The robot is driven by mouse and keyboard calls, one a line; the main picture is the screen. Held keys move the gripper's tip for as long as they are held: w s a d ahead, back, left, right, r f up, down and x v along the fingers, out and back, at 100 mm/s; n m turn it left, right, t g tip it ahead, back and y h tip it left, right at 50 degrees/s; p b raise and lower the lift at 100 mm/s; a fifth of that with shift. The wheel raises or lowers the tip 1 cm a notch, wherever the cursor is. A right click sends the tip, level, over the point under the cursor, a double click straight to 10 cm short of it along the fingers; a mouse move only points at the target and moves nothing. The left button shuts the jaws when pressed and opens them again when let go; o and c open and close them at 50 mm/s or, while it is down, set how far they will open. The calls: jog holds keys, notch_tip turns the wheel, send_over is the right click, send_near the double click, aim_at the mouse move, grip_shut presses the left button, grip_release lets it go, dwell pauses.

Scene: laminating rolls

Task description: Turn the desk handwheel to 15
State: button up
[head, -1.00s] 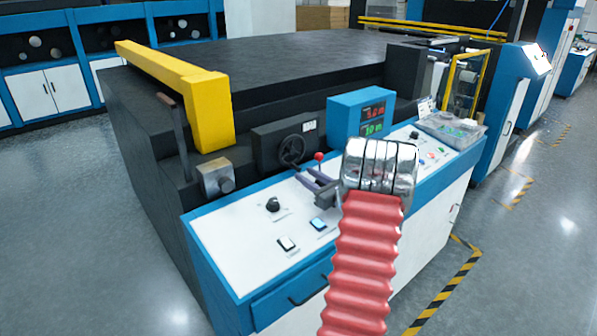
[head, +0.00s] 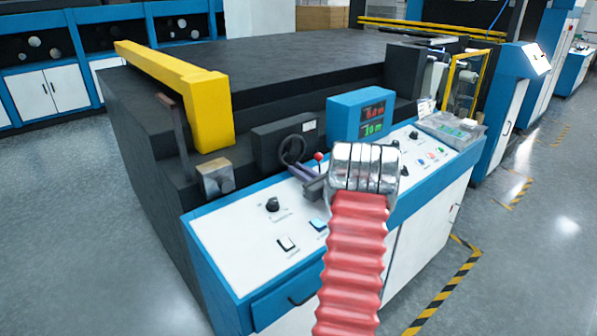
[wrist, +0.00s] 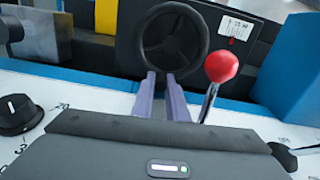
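The black desk handwheel (head: 293,150) stands upright on a dark box at the back of the white control desk. In the wrist view the handwheel (wrist: 174,38) is straight ahead, with its lower rim just past my fingertips. My gripper (head: 302,172) points at the wheel from the front. In the wrist view its two purple-grey fingers (wrist: 166,76) stand apart with a narrow gap and nothing visible between them. Whether the tips touch the rim I cannot tell. A white label (wrist: 236,28) is on the box right of the wheel; its marks are too small to read.
A red-knobbed lever (wrist: 221,66) stands close to the right of my fingers. A black rotary knob (wrist: 18,114) sits at the left on the desk. A blue display box (head: 360,115) with red and green digits stands right of the wheel.

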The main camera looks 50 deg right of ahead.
grip_shut()
jog(key=shift+d, duration=0.1)
jog(key=shift+d+n, duration=0.25)
jog(key=shift+n, duration=0.55)
jog(key=o, duration=0.5)
grip_release()
jog(key=shift+s, duration=0.1)
jog(key=shift+o, duration=0.2)
